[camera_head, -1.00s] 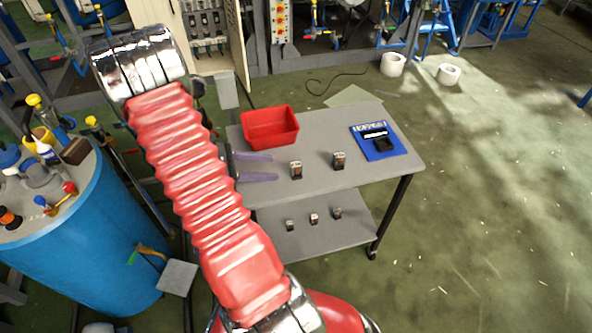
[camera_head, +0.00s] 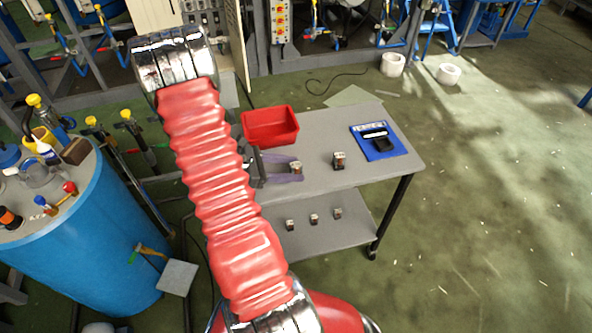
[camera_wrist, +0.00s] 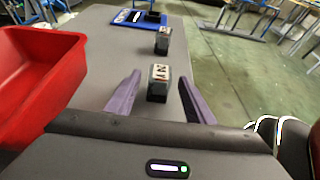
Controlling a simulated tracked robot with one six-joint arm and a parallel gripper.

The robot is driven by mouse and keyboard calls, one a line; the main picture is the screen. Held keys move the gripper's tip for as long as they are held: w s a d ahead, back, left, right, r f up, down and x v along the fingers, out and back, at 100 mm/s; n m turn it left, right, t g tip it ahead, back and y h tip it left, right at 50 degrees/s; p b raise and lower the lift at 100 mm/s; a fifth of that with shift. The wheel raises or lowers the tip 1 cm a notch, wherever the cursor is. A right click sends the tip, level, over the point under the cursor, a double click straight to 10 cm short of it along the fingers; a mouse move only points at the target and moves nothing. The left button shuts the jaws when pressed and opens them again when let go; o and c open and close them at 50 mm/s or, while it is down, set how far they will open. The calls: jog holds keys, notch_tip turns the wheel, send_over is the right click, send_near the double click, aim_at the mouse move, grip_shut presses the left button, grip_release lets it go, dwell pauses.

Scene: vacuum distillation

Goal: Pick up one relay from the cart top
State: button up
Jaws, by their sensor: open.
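The grey cart top (camera_head: 325,131) carries two small dark relays with pale tops. The nearer relay (camera_head: 296,168) is at my gripper (camera_head: 284,168), by its fingertips; the other relay (camera_head: 339,161) stands farther right. In the wrist view my gripper (camera_wrist: 160,97) is open, with purple fingers to either side. The nearer relay (camera_wrist: 157,84) stands upright between or just beyond the fingertips, and I cannot tell whether either finger touches it. The farther relay (camera_wrist: 163,41) stands behind it in line.
A red bin (camera_head: 270,127) stands at the cart's back left, left of my gripper in the wrist view (camera_wrist: 35,80). A blue mat (camera_head: 378,141) with a dark device lies on the right. A blue drum (camera_head: 85,240) is at left.

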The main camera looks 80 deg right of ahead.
aim_at(306, 173)
jog(key=shift+s+d+f, duration=0.1)
jog(key=shift+s, duration=0.1)
jog(key=shift+r+x, duration=0.1)
jog(key=shift+x, duration=1.15)
jog(key=shift+r+x, duration=0.15)
jog(key=shift+x, duration=1.15)
jog(key=shift+c, duration=0.2)
jog(key=c, duration=1.1)
